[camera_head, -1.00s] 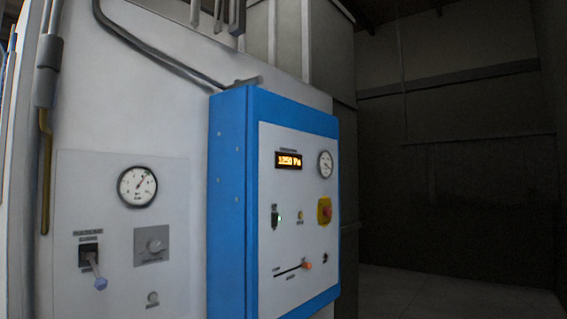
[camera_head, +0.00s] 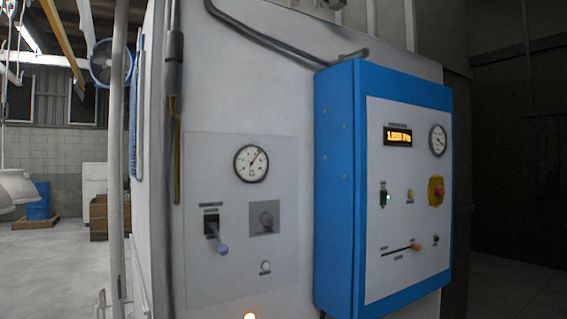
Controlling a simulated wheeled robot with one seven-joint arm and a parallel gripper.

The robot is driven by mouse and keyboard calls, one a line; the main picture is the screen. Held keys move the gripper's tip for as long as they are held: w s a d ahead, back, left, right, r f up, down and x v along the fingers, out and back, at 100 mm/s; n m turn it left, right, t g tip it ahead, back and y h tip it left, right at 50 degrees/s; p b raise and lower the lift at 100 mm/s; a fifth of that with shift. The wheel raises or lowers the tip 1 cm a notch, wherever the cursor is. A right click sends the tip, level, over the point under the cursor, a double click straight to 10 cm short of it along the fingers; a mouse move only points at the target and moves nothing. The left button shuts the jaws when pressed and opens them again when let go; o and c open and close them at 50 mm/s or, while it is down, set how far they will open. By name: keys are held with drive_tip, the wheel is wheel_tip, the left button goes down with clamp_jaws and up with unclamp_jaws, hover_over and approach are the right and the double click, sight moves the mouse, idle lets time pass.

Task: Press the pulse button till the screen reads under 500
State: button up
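A blue control box (camera_head: 336,190) with a pale face stands out from a white cabinet wall at the right. Its small screen (camera_head: 398,135) glows orange near the top; its digits are too blurred to read. A small pale round button (camera_head: 265,267) sits on the grey panel left of the box. The labels are too small to tell which is the pulse button. My gripper is not in view.
A vertical pole (camera_head: 117,160) stands at the left. Open floor and a blue drum (camera_head: 38,202) lie beyond. The right is dark.

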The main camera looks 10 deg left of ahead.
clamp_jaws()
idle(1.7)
